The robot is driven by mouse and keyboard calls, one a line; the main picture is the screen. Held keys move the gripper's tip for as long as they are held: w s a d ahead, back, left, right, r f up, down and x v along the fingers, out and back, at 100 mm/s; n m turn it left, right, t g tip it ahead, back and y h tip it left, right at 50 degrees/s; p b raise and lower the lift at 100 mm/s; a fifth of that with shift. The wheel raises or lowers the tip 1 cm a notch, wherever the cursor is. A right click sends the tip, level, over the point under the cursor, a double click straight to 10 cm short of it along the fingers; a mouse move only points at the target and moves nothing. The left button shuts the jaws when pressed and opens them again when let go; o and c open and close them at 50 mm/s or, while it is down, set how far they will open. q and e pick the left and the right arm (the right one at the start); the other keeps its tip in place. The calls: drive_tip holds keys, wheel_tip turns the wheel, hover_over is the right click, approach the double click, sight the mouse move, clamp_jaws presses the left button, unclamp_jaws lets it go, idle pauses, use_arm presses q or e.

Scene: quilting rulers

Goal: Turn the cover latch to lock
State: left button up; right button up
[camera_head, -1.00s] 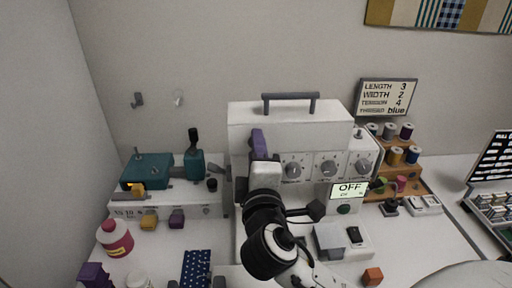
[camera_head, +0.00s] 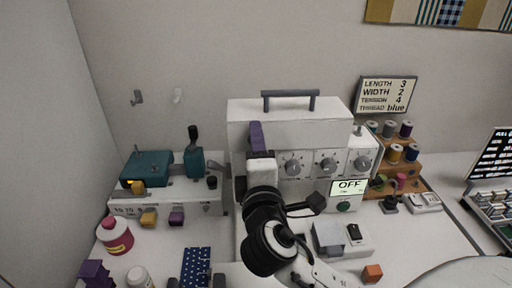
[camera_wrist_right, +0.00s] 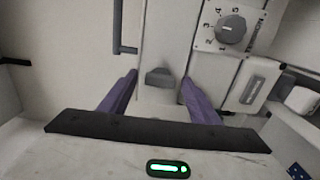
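The white sewing machine (camera_head: 330,120) stands on the table with its grey top handle (camera_head: 290,94). My right gripper (camera_head: 257,138) is at the left part of the machine's front, its purple fingers pointing at the cover. In the right wrist view, my right gripper (camera_wrist_right: 160,88) is open, one purple finger at each side of a small grey latch knob (camera_wrist_right: 160,77) on the white cover. The knob lies between the fingers with visible gaps. In the head view my right gripper hides the latch. My left gripper does not show.
Control dials (camera_head: 326,165) sit right of my right gripper; one dial (camera_wrist_right: 231,29) also shows in the wrist view. A display reads OFF (camera_head: 349,187). A teal machine (camera_head: 148,168) stands left, a thread rack (camera_head: 405,178) right. A patterned navy cloth (camera_head: 196,266) lies in front.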

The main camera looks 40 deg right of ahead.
drive_tip(key=b+v, duration=0.2)
drive_tip(key=v, duration=0.8)
drive_tip(key=shift+s, duration=0.15)
idle(0.4)
